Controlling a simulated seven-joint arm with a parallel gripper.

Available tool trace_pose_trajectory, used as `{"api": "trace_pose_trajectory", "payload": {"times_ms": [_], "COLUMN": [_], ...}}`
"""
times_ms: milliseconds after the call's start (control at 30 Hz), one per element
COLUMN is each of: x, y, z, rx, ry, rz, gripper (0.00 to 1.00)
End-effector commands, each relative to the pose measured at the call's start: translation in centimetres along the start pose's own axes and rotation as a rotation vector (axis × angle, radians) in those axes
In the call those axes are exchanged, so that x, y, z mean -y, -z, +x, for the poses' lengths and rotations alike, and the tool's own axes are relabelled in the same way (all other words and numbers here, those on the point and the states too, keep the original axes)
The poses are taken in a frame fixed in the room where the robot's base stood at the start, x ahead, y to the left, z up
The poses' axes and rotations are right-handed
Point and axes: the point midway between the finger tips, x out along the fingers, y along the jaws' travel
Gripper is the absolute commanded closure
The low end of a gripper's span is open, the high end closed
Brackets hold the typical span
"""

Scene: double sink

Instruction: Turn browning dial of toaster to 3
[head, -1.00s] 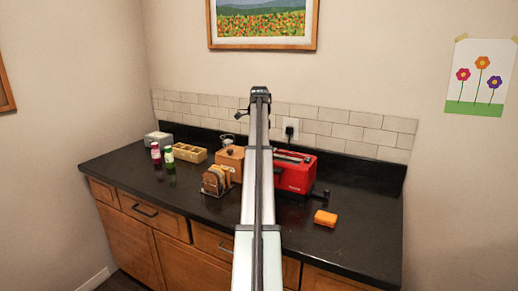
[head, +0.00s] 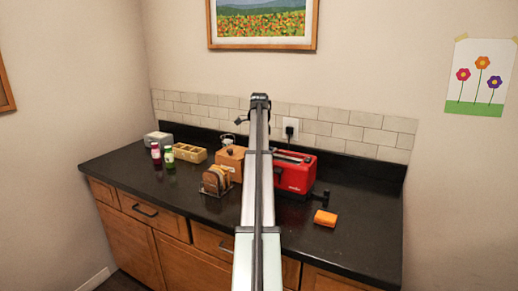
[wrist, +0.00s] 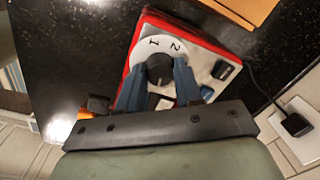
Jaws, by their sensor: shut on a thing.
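The red toaster (head: 296,176) stands on the dark counter, just right of my arm in the head view. In the wrist view its end panel shows a black browning dial knob (wrist: 159,69) on a white disc (wrist: 148,52). The numbers 1 and 2 are readable on the disc; the 3 is not visible, and I cannot tell where the dial points. My gripper (wrist: 159,85) has one finger on each side of the knob and is shut on it. In the head view, my arm hides the gripper and the dial.
An orange block (head: 325,218) lies right of the toaster. A toast rack with bread (head: 216,180) and a wooden box (head: 230,161) stand to the left. Farther left are two bottles (head: 168,153) and a divided tray (head: 190,154). A wall outlet (head: 291,129) is behind.

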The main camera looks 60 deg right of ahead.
Motion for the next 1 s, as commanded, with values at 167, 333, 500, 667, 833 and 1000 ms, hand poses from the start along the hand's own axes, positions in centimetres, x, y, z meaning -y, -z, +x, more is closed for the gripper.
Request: {"api": "trace_pose_trajectory", "payload": {"times_ms": [167, 333, 500, 667, 833, 1000], "x": [-0.03, -0.03, -0.02, 0.02, 0.05, 0.09], "y": [0.00, 0.00, 0.02, 0.04, 0.09, 0.13], "z": [-0.01, -0.01, -0.02, -0.03, -0.04, -0.05], "rx": [0.000, 0.000, 0.003, 0.009, 0.018, 0.029], "ry": [-0.001, -0.001, -0.001, -0.001, -0.001, 0.000], "rz": [0.000, -0.004, -0.040, -0.123, -0.260, -0.421], "gripper": [0.92, 0.96, 0.96, 0.96, 0.96, 0.96]}}
